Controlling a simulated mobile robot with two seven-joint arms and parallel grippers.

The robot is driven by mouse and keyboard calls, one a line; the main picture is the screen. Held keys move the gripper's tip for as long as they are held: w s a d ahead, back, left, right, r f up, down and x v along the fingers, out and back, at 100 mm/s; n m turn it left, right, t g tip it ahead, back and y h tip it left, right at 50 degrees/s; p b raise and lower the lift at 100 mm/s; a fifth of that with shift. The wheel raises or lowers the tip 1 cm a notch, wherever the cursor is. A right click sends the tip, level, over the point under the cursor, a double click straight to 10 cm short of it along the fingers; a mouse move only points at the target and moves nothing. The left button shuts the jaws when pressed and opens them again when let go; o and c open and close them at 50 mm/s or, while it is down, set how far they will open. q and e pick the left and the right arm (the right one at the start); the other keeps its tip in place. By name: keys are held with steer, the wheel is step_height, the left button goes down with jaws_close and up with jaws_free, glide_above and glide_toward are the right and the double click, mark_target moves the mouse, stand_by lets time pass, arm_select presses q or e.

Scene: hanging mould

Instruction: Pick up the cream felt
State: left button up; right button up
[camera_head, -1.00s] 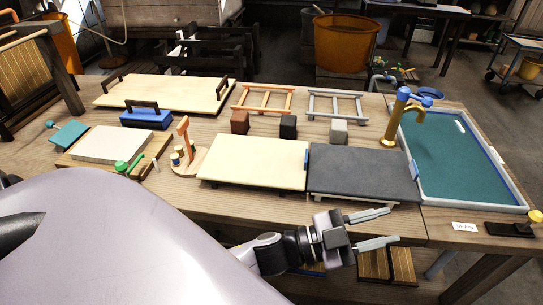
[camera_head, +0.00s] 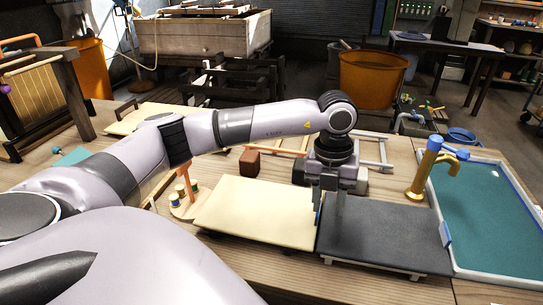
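The cream felt (camera_head: 255,212) lies flat on the bench in the head view, left of a dark grey felt or sheet (camera_head: 385,235) on a low board. My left gripper (camera_head: 329,212) points down at the seam between the two, by the cream felt's right edge. Its two fingers show apart, with nothing seen between them. The arm and gripper hide part of the area behind the cream felt. I cannot tell whether the fingertips touch the cream felt or the grey one. My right gripper is not in view.
A brass tap (camera_head: 424,170) and a teal-floored tray (camera_head: 495,215) stand at the right. A brown block (camera_head: 250,163) and spools on a wooden stand (camera_head: 180,203) are near the cream felt. An orange tub (camera_head: 372,78) is behind the bench.

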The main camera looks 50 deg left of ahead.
arm_select(q)
steer(key=shift+w+a+r+n+y, duration=0.15)
steer(key=shift+w+a+y, duration=0.1)
steer(key=shift+a, duration=0.3)
steer(key=shift+w+a+n+y, duration=0.15)
steer(key=shift+a+y, duration=0.1)
steer(key=shift+a, duration=0.3)
steer(key=f, duration=0.6)
steer(key=shift+a+f+p, duration=0.25)
steer(key=shift+p, duration=0.15)
jaws_close()
